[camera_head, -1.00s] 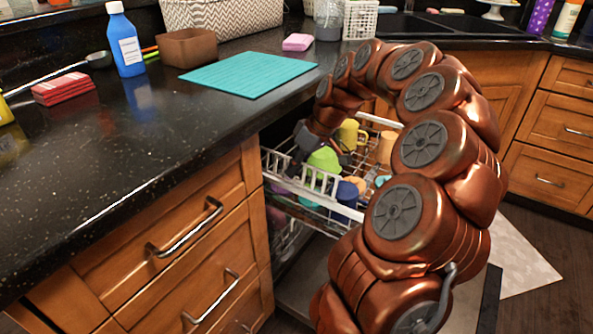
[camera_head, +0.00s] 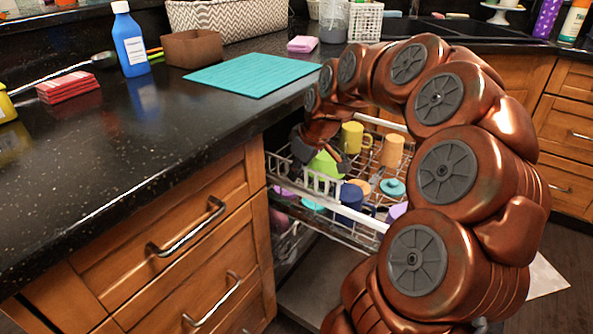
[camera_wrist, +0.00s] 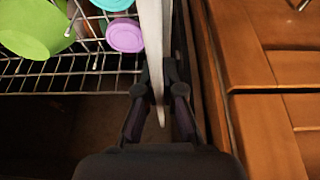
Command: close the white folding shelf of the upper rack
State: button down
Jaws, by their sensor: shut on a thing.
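The upper rack (camera_head: 368,232) is pulled out of the dishwasher under the counter and holds several cups and bowls. A white slotted piece (camera_head: 323,184) stands at its near left side. My gripper (camera_head: 307,150) is low at the rack's left side, beside a light-green bowl (camera_head: 328,163), with its fingertips partly hidden. In the wrist view my gripper (camera_wrist: 160,98) is shut on the thin white folding shelf (camera_wrist: 155,45), which is seen edge-on between the two fingers. The rest of the shelf runs out of that view.
A yellow mug (camera_head: 352,137), an orange cup (camera_head: 393,151) and a blue mug (camera_head: 350,197) stand in the rack. The wooden drawer front (camera_wrist: 270,90) is close at the gripper's right in the wrist view. The dark counter (camera_head: 150,135) overhangs at left.

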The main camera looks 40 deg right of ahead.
jog(key=c, duration=1.3)
grip_release()
jog(key=shift+r, duration=0.1)
jog(key=v, duration=1.1)
jog(key=shift+s+d+r, duration=0.1)
jog(key=shift+s+r, duration=0.15)
jog(key=shift+r, duration=0.1)
